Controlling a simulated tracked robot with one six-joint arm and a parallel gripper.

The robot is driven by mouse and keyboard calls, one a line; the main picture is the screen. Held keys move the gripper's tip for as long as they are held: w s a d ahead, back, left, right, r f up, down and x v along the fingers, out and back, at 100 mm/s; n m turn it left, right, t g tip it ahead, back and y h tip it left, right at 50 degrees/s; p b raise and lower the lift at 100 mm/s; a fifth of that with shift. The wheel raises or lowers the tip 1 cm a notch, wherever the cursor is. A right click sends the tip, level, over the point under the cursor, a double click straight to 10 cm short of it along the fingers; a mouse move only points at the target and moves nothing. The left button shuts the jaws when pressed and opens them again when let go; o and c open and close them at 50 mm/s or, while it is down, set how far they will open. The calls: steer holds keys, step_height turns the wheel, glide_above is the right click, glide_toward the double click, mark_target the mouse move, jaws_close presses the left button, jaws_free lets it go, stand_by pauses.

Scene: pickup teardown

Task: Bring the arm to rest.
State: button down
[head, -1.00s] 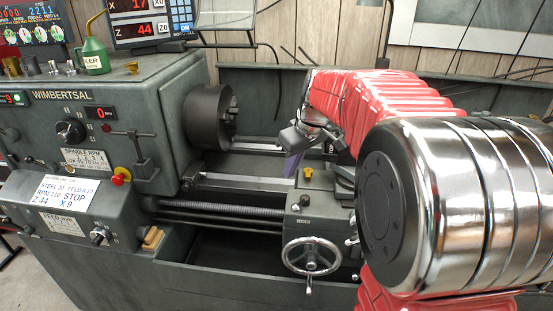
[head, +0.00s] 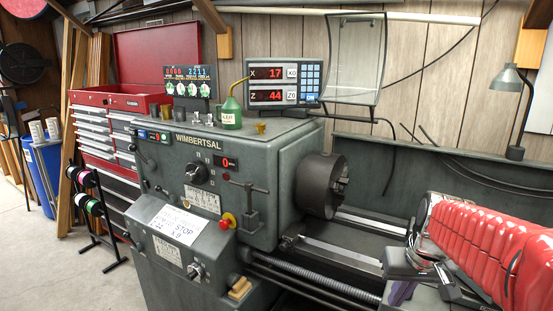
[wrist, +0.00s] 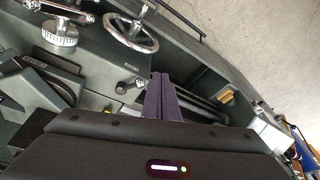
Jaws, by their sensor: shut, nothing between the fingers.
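My gripper (wrist: 160,98) shows in the wrist view as two purple fingers lying side by side. They are shut with nothing between them. The fingers are over the lathe bed, with the carriage and its handwheel (wrist: 131,30) near them. In the head view my red arm (head: 490,240) reaches in from the right edge. A bit of the purple fingers (head: 400,293) shows at the bottom right, over the bed. The rest of the arm is cut off by the frame.
The lathe's chuck (head: 320,186) is left of my arm, empty as far as I can see. The headstock (head: 255,160) fills the middle. A desk lamp (head: 510,85) stands behind the arm. A red tool chest (head: 110,100) and open floor (head: 60,270) are at the left.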

steer(key=s+a+t, duration=0.1)
steer(key=s+a, duration=0.4)
steer(key=s, duration=0.2)
steer(key=s+a+r+n+t, duration=0.1)
steer(key=s+a, duration=0.4)
steer(key=s, duration=0.3)
steer(key=shift+s+a+r+t, duration=0.3)
